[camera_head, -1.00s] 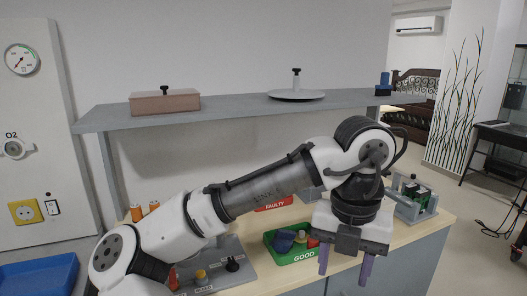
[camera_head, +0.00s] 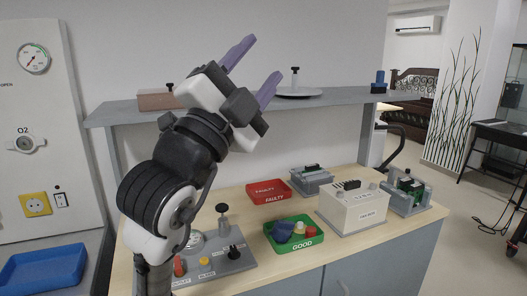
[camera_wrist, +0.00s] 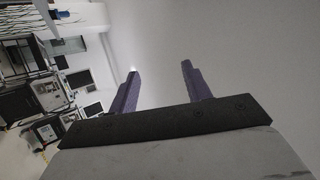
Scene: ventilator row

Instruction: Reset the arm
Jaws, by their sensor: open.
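My gripper (camera_head: 254,70) is raised in the head view, in front of the grey shelf and the wall. Its two purple fingers point up and to the right, apart and empty. In the wrist view, the fingers of my gripper (camera_wrist: 160,85) stand apart with only bare pale wall between them. My arm is folded upright at the left of the bench and hides part of the shelf and the bench's left end.
The bench (camera_head: 235,200) holds a red FAULTY tray (camera_head: 285,199), a green GOOD tray (camera_head: 316,241) with several small parts, a control panel (camera_head: 246,262) and a white box (camera_head: 352,207). The shelf (camera_head: 345,98) carries a brown box (camera_head: 152,102) and white disc (camera_head: 312,92). A blue bin (camera_head: 40,278) is at left.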

